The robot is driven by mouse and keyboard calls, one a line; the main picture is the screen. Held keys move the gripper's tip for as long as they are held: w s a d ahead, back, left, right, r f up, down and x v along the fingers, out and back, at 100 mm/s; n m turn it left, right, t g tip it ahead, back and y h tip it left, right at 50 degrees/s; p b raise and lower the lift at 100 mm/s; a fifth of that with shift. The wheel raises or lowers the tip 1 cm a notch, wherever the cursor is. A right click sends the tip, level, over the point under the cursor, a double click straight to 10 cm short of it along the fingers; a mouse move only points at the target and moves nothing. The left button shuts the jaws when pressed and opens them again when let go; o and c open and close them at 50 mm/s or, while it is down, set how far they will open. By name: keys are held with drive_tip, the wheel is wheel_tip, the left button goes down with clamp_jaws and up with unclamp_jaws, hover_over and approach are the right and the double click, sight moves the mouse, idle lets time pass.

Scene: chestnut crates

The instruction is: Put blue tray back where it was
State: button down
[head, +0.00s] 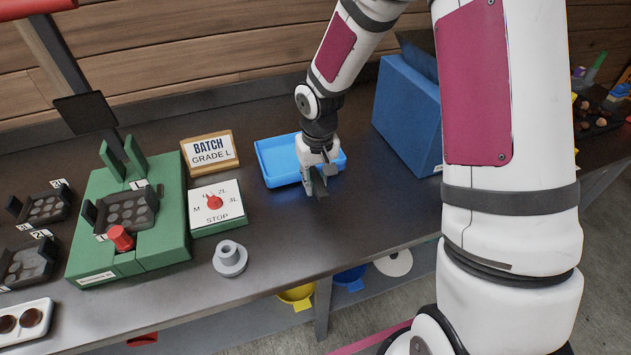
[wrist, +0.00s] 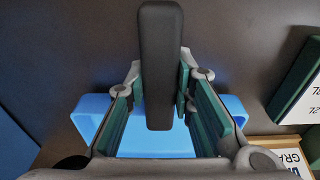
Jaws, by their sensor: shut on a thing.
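The blue tray (head: 282,162) is at the middle of the bench, right of the batch sign. It looks level; whether it touches the bench I cannot tell. My gripper (head: 318,183) is at its front right side and hides part of it. In the wrist view, the tray (wrist: 92,112) shows behind and between the fingers. My gripper (wrist: 160,85) is shut on a dark grey bar (wrist: 160,40) that looks like the tray's handle. Where the bar joins the tray is not clear.
The batch sign (head: 210,152) and the white-topped dial box (head: 217,207) stand close on the left. A big blue box (head: 407,112) stands on the right. A grey flanged piece (head: 229,260) is near the front edge. Bench between gripper and front edge is clear.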

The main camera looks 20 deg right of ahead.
drive_tip(key=shift+f, duration=0.35)
drive_tip(key=c, duration=1.4)
unclamp_jaws()
drive_tip(key=shift+f, duration=0.15)
